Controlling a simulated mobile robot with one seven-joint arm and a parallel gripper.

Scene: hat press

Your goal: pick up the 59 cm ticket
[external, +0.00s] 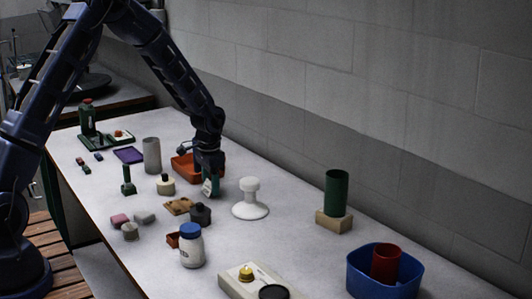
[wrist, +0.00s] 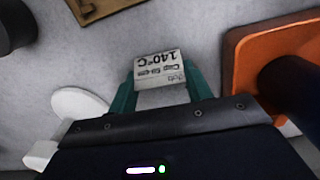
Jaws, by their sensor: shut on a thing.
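My gripper (external: 210,180) is above the table just right of the orange tray. It is shut on a white ticket (wrist: 160,66), which also shows as a small pale piece in the external view (external: 207,188). In the wrist view the ticket sits between my teal fingertips (wrist: 161,86) and its print reads "140°C", upside down, with small symbols. I see no 59 cm mark on it. The ticket's lower part is hidden by my gripper. I cannot tell whether the ticket touches the table.
The orange tray (external: 184,168) is close to my gripper, also in the wrist view (wrist: 245,48). A white stand (external: 250,208) is to the right. A brown board (external: 178,206) and dark bottle (external: 200,215) stand nearer the front. A grey wall runs behind the table.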

